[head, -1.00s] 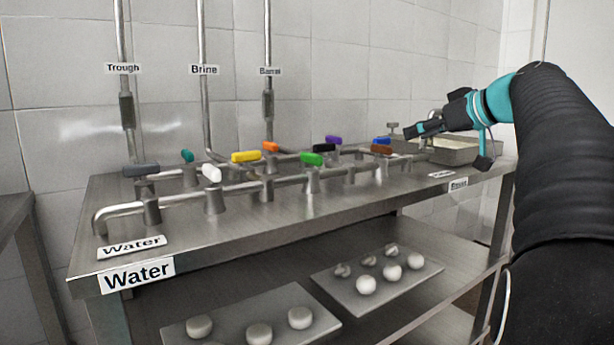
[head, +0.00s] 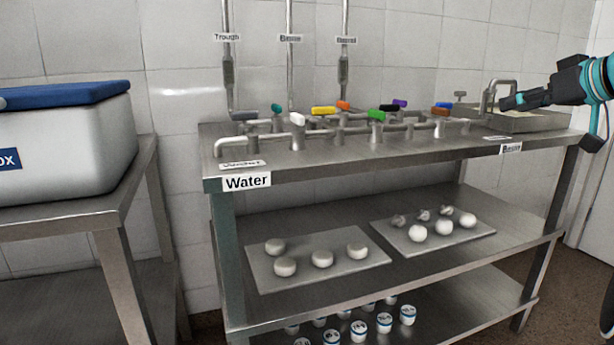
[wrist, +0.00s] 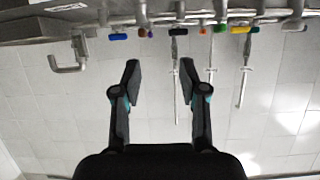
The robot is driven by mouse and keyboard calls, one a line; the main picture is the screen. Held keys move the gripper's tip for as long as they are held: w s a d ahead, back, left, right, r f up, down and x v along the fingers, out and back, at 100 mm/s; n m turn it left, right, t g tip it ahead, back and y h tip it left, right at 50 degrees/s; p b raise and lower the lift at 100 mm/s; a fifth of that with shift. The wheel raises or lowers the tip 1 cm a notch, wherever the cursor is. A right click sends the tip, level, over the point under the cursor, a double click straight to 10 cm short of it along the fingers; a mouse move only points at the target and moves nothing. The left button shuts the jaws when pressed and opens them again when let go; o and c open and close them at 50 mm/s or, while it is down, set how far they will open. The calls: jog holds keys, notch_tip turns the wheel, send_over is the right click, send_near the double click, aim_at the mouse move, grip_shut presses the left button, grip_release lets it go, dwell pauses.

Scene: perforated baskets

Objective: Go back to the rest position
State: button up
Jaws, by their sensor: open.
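My gripper (head: 527,99) is at the right of the head view, in front of the sink end of the steel table (head: 395,166). In the wrist view my gripper (wrist: 160,90) is open, its two black fingers apart with only tiled wall between them. The pipework with coloured valve handles, among them a yellow handle (head: 323,111), a green handle (head: 377,115) and a white handle (head: 297,119), stands on the tabletop left of my gripper. The handles also show along the top of the wrist view, the yellow handle (wrist: 240,30) among them. Nothing is held.
A sink basin (head: 525,121) with a tap (head: 497,90) is behind my gripper. The lower shelf holds two trays (head: 300,285) (head: 440,242) of white rounds, and lidded cups (head: 358,328) stand below. A white box with a blue lid (head: 65,95) is on a side table at left.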

jog(key=d+f+m+g+h, duration=0.1)
jog(key=d+f+m, duration=0.15)
jog(key=f, duration=0.25)
jog(key=d+f+m+g+h, duration=0.1)
jog(key=f+m, duration=0.3)
jog(key=f, duration=0.1)
jog(key=s+a+f+m+g+h, duration=0.1)
jog(key=s+a+f+m+g, duration=0.25)
jog(key=f, duration=0.55)
jog(key=s+a+f+n+p, duration=0.1)
jog(key=s+a+f+n, duration=0.1)
jog(key=s+a+f, duration=0.2)
jog(key=s+a+f+n+g+h+p, duration=0.1)
jog(key=s+a+f, duration=0.4)
jog(key=s+a, duration=0.6)
jog(key=s+a+f+n+p, duration=0.2)
jog(key=s+a+f+n, duration=0.1)
jog(key=s+a, duration=0.5)
jog(key=shift+a+f+n+g, duration=0.3)
jog(key=shift+a+f+g, duration=0.05)
jog(key=shift+f, duration=0.45)
